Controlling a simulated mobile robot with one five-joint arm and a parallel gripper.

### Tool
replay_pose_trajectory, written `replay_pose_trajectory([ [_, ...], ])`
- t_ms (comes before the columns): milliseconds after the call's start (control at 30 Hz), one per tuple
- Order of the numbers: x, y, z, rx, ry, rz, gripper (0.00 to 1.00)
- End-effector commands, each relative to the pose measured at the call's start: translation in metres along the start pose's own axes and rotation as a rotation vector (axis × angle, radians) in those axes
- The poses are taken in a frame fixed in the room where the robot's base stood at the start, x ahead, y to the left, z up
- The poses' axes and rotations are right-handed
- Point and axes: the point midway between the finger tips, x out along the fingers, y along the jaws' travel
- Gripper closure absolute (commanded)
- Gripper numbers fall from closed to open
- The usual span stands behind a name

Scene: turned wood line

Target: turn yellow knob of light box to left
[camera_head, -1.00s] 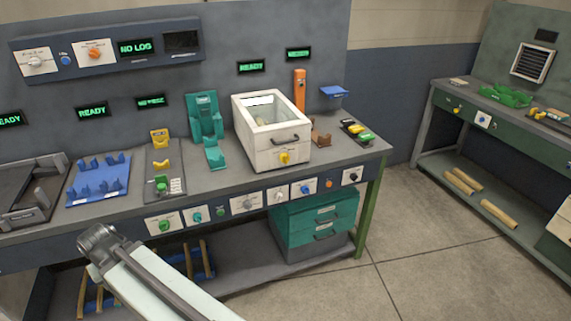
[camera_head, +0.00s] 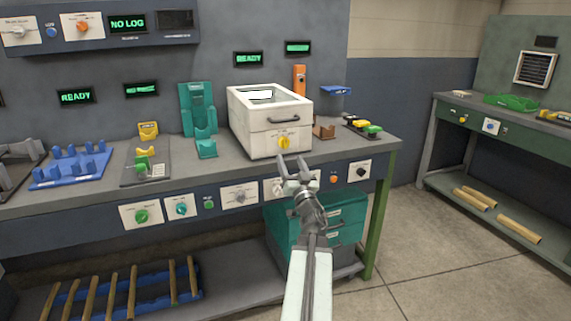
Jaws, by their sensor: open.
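My gripper (camera_head: 291,161) is open and empty, just below and slightly right of the knob in the head view. Its two fingers point up toward the box front and are apart from the knob. I cannot tell exactly how far in front of the knob the fingertips are.
Control panels with knobs line the bench front, including a green knob (camera_head: 141,216). A teal drawer unit (camera_head: 349,217) stands below. A teal holder (camera_head: 197,112) is left of the box, and small coloured blocks (camera_head: 363,126) are right of it. Floor is clear at right.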

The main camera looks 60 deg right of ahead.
Motion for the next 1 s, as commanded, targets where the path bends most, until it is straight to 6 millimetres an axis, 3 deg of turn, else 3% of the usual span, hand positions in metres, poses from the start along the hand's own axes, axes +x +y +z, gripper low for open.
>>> replay_pose_trajectory([
  [267, 0.010, 0.004, -0.003, -0.002, 0.001, 0.005, 0.41],
  [633, 0.073, 0.004, -0.004, -0.001, 0.000, 0.006, 0.41],
  [933, 0.077, 0.004, -0.002, -0.001, 0.001, 0.006, 0.41],
  [1000, 0.077, 0.004, -0.002, -0.001, 0.001, 0.006, 0.60],
])
